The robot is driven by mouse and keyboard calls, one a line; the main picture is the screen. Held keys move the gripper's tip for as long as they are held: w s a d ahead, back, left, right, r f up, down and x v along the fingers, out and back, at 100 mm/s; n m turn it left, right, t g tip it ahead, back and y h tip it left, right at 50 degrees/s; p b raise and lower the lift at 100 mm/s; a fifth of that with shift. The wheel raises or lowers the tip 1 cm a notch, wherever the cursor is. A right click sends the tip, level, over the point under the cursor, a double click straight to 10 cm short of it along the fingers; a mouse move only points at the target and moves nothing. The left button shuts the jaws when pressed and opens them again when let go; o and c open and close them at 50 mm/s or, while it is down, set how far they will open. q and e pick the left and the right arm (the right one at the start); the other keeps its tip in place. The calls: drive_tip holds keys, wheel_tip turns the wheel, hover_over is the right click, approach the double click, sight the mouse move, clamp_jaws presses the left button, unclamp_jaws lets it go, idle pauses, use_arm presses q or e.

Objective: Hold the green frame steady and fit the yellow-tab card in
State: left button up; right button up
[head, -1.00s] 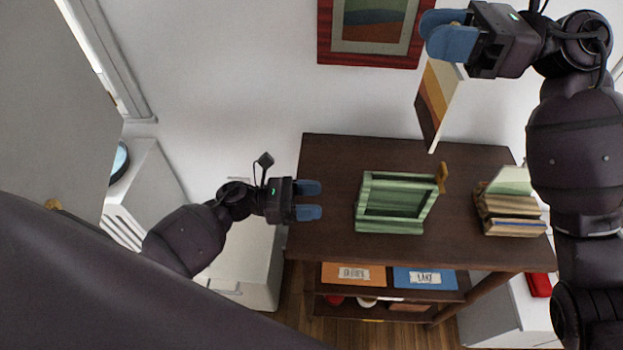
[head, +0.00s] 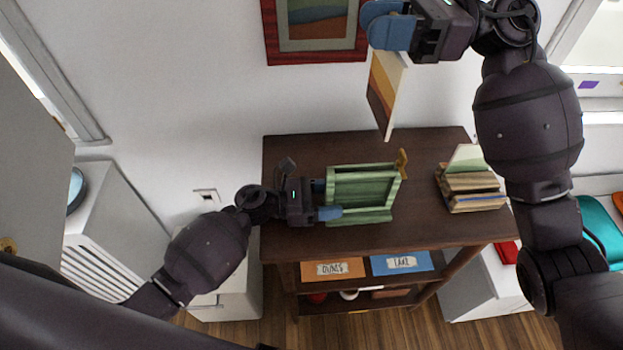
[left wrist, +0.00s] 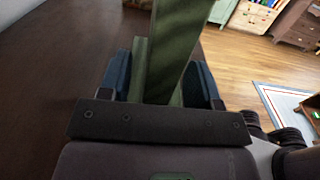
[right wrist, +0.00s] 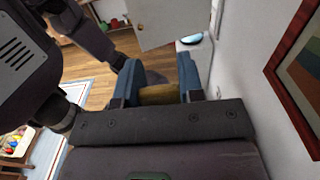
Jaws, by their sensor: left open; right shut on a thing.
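The green frame (head: 362,216) stands on the dark wooden table, with a small ochre piece (head: 402,163) at its upper right corner. My left gripper (head: 325,200) is open at the frame's left side. In the left wrist view its blue fingers (left wrist: 160,85) lie on either side of a green upright (left wrist: 175,50); contact is hard to tell. My right gripper (head: 386,22) is shut on the card's yellow tab, seen in the right wrist view (right wrist: 158,94). The card (head: 387,88), striped with a pale side, hangs upright, slightly tilted, above the table's back edge, apart from the frame.
A stack of books or boards (head: 470,192) with a pale green card on top stands at the table's right. A red-framed picture (head: 316,58) hangs on the wall behind. Orange (head: 333,269) and blue (head: 402,263) labelled bins sit below the tabletop. The table's back left is clear.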

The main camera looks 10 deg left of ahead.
use_arm(q)
drive_tip(key=shift+w+d, duration=0.2)
drive_tip(key=shift+d, duration=0.4)
drive_tip(key=shift+c, duration=0.3)
clamp_jaws()
